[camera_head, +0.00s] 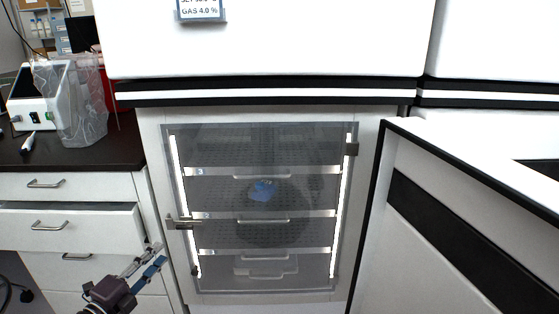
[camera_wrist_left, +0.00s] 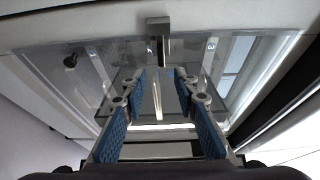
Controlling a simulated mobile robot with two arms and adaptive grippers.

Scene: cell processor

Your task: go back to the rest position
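My left gripper (camera_head: 150,262) is at the lower left of the head view, in front of the drawers and left of the glass door. In the left wrist view, its two blue-padded fingers (camera_wrist_left: 160,85) stand apart with nothing between them. The glass inner door (camera_head: 270,228) of the cell processor is shut, with a metal latch (camera_head: 183,223) on its left edge. The latch also shows beyond the fingertips in the wrist view (camera_wrist_left: 158,24), apart from them. My right gripper is not in view.
The white outer door (camera_head: 440,215) stands open on the right. Lit shelves (camera_head: 255,171) show behind the glass, with a blue shape (camera_head: 263,190) that may be a reflection. A drawer (camera_head: 68,228) juts out slightly at the left, below a dark counter (camera_head: 75,158) with equipment.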

